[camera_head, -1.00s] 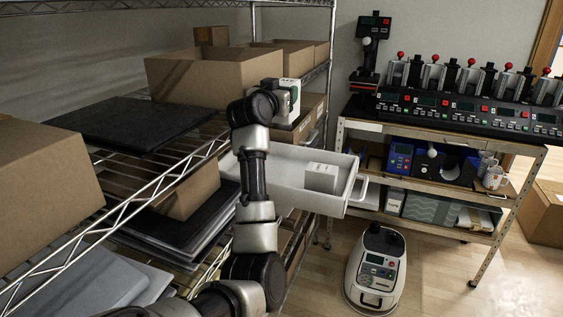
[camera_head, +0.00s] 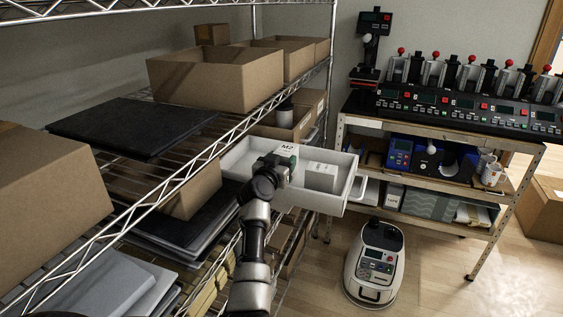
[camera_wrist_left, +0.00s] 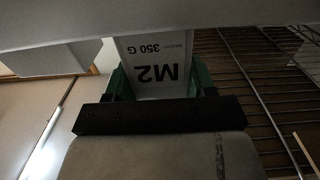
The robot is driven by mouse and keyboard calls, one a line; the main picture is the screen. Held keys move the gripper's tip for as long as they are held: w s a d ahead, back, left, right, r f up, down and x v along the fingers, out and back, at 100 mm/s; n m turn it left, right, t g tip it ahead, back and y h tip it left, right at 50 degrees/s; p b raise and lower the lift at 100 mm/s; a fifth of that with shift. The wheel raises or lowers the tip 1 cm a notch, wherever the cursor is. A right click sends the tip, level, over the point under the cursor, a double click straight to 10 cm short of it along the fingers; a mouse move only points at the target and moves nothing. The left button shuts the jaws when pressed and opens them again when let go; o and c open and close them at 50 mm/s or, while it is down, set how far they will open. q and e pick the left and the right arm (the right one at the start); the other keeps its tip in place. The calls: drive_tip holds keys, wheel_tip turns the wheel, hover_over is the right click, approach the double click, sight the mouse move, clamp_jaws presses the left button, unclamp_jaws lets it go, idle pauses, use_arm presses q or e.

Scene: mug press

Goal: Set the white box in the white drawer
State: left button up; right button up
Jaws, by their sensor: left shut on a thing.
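My left gripper (camera_head: 283,167) is shut on a white box (camera_head: 288,149) marked M2. In the left wrist view the green-padded fingers flank this box (camera_wrist_left: 157,62), and its label reads M2 350 G upside down. The white drawer (camera_head: 332,204) is pulled out from the shelf rack. In the head view the held box is over the drawer's left part, its top about level with the back wall; its underside is hidden. A second white box (camera_head: 321,177) stands in the drawer to the right of the gripper. My right gripper is not in view.
The wire shelf rack (camera_head: 200,163) with cardboard boxes (camera_head: 217,80) lies left of and behind the drawer. A bench (camera_head: 440,140) with mug presses stands to the right. A white floor machine (camera_head: 376,262) stands below, right of the drawer.

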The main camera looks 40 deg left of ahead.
use_arm(q)
drive_tip(key=shift+a+f, duration=0.1)
drive_tip(key=shift+f, duration=0.1)
drive_tip(key=shift+f+b, duration=0.65)
drive_tip(key=o, duration=1.1)
drive_tip(key=shift+o, duration=0.2)
